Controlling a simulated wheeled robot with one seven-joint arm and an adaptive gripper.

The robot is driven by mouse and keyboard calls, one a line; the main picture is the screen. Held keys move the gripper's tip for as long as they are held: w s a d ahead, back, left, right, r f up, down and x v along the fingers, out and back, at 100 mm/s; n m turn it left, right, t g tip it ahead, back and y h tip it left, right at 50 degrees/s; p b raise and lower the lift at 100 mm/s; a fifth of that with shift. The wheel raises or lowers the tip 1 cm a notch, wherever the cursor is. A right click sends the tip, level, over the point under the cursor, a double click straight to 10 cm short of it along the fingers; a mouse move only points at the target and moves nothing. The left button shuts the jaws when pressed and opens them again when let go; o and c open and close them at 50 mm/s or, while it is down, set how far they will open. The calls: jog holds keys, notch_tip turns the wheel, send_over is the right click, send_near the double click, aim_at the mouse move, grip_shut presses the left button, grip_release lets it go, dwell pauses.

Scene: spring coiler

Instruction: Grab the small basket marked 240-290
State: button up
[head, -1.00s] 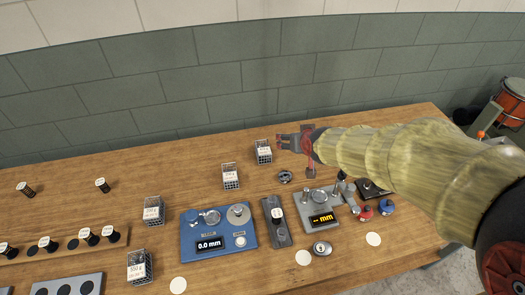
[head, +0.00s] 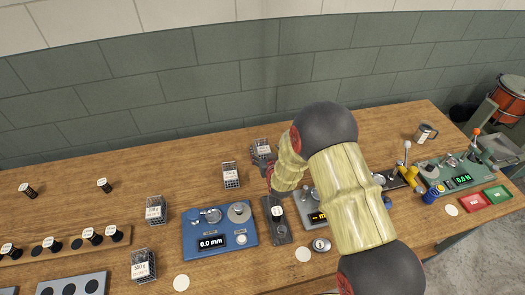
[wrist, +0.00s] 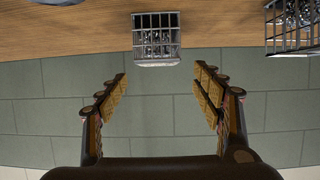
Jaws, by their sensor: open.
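Several small wire baskets with white labels stand on the table. In the head view one is at the back (head: 258,148), partly behind my arm, one just left of it (head: 231,178), and two further left (head: 155,212) and (head: 142,266). I cannot read 240-290 on any label. In the wrist view a basket (wrist: 156,40) stands ahead, centred between and beyond my fingers, not touched. Another basket (wrist: 296,28) is at the upper right. My gripper (wrist: 160,76) is open and empty.
A blue device reading 0.0 mm (head: 218,240) and a dark grey block (head: 276,222) stand near the baskets. A green device (head: 455,172) and a metal mug (head: 425,132) are at the right. The tiled wall (head: 200,90) rises close behind the table.

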aim_at(262, 145)
jog(key=shift+f+x, duration=0.2)
jog(key=shift+x, duration=1.35)
jog(key=shift+f+x, duration=0.2)
jog(key=shift+x, duration=1.35)
jog(key=shift+s+d, duration=0.15)
jog(key=shift+c, duration=0.5)
jog(key=c, duration=1.5)
jog(key=shift+r, duration=0.2)
jog(key=shift+c, duration=0.4)
